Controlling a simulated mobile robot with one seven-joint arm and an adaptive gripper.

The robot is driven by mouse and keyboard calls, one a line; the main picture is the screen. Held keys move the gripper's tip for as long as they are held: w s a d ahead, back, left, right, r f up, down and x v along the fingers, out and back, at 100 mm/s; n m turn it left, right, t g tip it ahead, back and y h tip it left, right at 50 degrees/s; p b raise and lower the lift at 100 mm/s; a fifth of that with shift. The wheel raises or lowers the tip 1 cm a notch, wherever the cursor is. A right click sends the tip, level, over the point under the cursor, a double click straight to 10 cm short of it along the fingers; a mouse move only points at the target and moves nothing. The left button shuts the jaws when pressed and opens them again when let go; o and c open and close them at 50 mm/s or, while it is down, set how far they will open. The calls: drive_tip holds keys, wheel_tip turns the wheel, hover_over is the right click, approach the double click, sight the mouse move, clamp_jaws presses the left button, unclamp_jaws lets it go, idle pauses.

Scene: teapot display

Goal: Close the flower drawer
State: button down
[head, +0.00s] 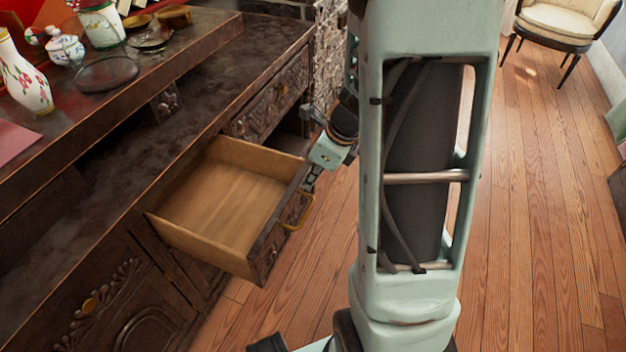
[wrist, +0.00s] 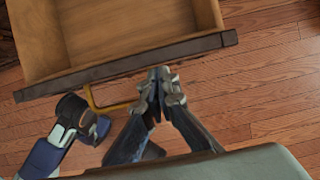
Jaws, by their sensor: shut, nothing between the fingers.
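The drawer (head: 222,198) is pulled well out of the dark carved cabinet in the head view, and its bare wooden inside is empty. Its dark front has a brass handle (head: 301,212). In the wrist view the drawer front (wrist: 130,66) runs across the upper part, with the handle (wrist: 97,104) below it at left. My gripper (wrist: 160,73) is shut and empty, its fingertips at the front's outer side, to the right of the handle. I cannot tell whether they touch the front. In the head view my gripper (head: 308,183) is small at the drawer front's far end.
The cabinet (head: 190,100) carries a vase (head: 24,80), a small teapot (head: 65,48) and other crockery on its raised shelf. Another carved drawer (head: 272,98), shut, lies beyond the open one. The wood floor (head: 535,200) is clear at right, with a chair (head: 558,22) far back.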

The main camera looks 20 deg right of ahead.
drive_tip(key=w+a+p, duration=1.3)
drive_tip(key=w+a, duration=0.5)
drive_tip(key=shift+w+a+p, duration=0.3)
drive_tip(key=shift+w+a, duration=0.05)
drive_tip(key=shift+s+d, duration=0.1)
drive_tip(key=shift+d, duration=0.05)
